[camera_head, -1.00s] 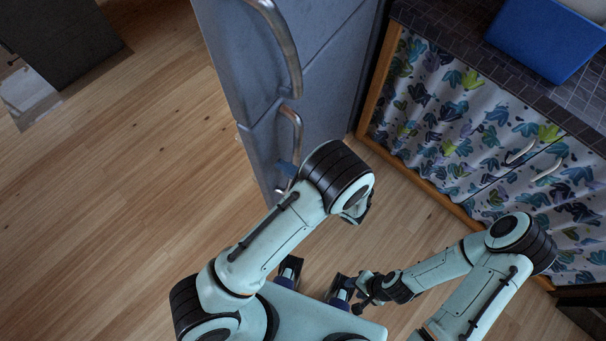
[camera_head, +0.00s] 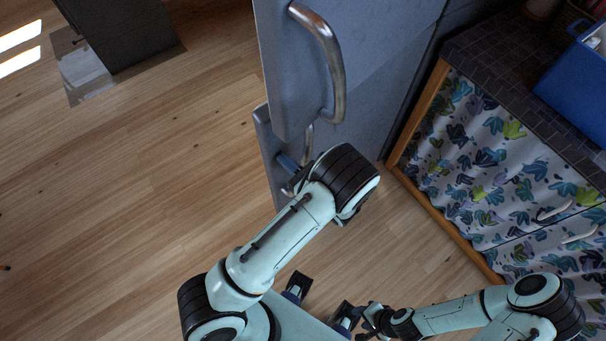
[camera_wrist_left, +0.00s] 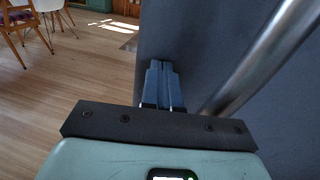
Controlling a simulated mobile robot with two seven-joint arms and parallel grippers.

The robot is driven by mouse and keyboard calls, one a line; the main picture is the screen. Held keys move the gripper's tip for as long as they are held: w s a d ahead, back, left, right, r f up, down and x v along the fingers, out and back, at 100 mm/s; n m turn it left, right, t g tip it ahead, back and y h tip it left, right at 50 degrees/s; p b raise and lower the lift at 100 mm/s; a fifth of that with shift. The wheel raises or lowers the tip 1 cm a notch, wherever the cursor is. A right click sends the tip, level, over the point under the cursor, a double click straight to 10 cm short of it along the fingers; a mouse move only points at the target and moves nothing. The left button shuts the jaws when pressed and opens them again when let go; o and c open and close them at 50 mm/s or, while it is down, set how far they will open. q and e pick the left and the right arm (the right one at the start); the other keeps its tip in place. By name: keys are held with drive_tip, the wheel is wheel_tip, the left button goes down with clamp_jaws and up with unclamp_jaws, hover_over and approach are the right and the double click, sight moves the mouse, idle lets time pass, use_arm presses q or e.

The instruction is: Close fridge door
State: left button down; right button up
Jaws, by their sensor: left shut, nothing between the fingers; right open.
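The grey fridge has an upper door (camera_head: 375,70) with a long curved metal handle (camera_head: 325,62) and a lower door, mostly hidden by my left arm. The upper door's lower left edge is out of line with the lower door's; how far either stands open I cannot tell. My left gripper (camera_head: 288,165) is shut and empty, low at the fridge's left edge and partly hidden by my wrist. In the left wrist view its fingers (camera_wrist_left: 163,85) are close to a grey panel (camera_wrist_left: 205,45), with a metal bar (camera_wrist_left: 265,60) to their right; contact is unclear. My right gripper (camera_head: 368,320) is open, low and away from the fridge.
A counter with a patterned curtain front (camera_head: 490,165) and wooden frame stands right of the fridge. A blue bin (camera_head: 575,95) is on the counter top. A dark cabinet (camera_head: 125,30) stands at the back left. The wooden floor left of the fridge is clear.

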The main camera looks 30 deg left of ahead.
use_arm(q)
drive_tip(key=w+x, duration=0.2)
drive_tip(key=x, duration=1.3)
drive_tip(key=shift+w, duration=0.3)
